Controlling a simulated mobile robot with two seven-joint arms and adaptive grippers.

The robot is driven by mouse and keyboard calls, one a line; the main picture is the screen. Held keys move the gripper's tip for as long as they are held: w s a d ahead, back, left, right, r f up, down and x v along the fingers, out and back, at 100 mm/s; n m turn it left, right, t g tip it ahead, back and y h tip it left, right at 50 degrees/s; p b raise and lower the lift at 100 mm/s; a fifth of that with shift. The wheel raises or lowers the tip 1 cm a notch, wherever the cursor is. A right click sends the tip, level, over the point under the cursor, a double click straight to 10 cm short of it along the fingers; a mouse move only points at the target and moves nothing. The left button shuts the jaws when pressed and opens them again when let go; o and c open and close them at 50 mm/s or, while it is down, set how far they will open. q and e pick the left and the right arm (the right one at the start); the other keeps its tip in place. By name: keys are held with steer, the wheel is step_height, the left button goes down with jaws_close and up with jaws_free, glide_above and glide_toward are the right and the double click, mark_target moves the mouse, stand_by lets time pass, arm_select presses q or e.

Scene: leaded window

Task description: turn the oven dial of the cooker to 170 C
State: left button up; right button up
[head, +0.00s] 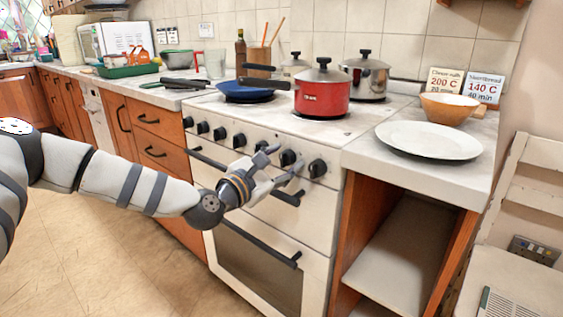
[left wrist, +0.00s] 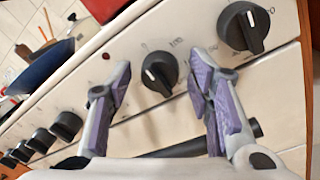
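The white cooker (head: 269,208) has a row of black dials along its front: several at the left, two at the right. My left gripper (head: 283,159) is at the right pair, fingers apart. In the left wrist view its fingertips (left wrist: 160,68) stand either side of one dial (left wrist: 160,73), with gaps visible; contact is not clear. That dial has a white pointer line tilted up-left and small numbers near it, which look like 100. The rightmost dial (left wrist: 243,27), also at the right in the head view (head: 317,168), is outside the fingers. My right gripper is not in view.
A red pot (head: 322,95), a steel pot (head: 368,79) and a blue pan (head: 246,92) stand on the hob. Black handles (head: 288,198) stick out below the dials. Cards (head: 446,84) read 200 C and 140 C. A plate (head: 428,140) lies on the right counter.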

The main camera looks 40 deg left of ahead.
arm_select(q)
steer(key=c, duration=0.8)
steer(key=shift+c, duration=0.2)
